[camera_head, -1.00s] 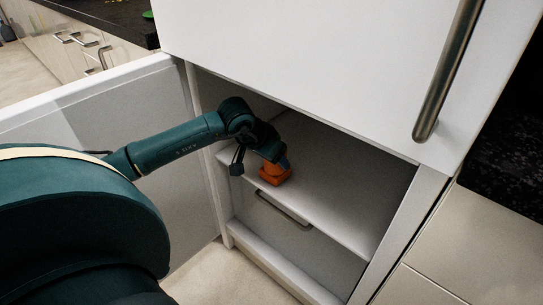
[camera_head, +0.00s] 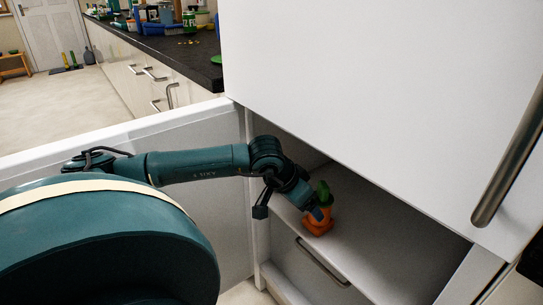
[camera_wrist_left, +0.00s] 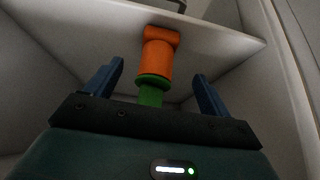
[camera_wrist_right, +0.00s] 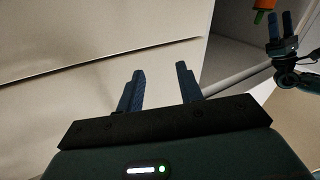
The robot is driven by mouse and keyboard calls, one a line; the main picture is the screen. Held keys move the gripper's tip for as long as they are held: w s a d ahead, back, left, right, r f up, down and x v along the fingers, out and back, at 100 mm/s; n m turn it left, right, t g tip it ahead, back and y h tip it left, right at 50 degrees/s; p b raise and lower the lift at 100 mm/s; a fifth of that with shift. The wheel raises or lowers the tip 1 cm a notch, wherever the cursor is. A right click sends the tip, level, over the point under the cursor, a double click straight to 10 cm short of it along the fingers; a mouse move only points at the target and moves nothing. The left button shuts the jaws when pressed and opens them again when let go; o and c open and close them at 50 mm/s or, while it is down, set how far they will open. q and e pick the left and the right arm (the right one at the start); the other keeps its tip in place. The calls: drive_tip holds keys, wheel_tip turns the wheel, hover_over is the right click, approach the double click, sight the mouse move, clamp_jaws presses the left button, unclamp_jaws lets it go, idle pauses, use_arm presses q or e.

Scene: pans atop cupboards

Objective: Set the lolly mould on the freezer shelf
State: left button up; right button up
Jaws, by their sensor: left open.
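The lolly mould, orange with a green top, stands on the freezer shelf (camera_head: 372,242) near its front left edge. In the left wrist view the mould (camera_wrist_left: 158,60) lies beyond and between the spread fingers (camera_wrist_left: 157,82), with a gap on each side. The right wrist view shows the mould (camera_wrist_right: 262,8) cut by the top edge, apart from my left fingertips. My right gripper (camera_wrist_right: 159,78) is open and empty, outside the freezer.
The open freezer door (camera_head: 195,220) is on the left, behind my left arm. A closed white upper door (camera_head: 390,100) hangs above the opening. A drawer handle (camera_head: 322,262) is below the shelf. The shelf is bare to the right of the mould.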

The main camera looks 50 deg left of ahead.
use_arm(q)
drive_tip(key=s+p, duration=0.3)
drive_tip(key=s, duration=0.6)
drive_tip(key=shift+a, duration=0.45)
use_arm(e)
drive_tip(key=shift+s+d+f+m+g+h, duration=0.1)
drive_tip(key=shift+d+m+g+h, duration=0.15)
drive_tip(key=shift+m+g+h, duration=0.25)
drive_tip(key=shift+s+d+f+m+g+h, duration=0.1)
drive_tip(key=shift+d+m+g+h, duration=0.15)
drive_tip(key=shift+g, duration=0.45)
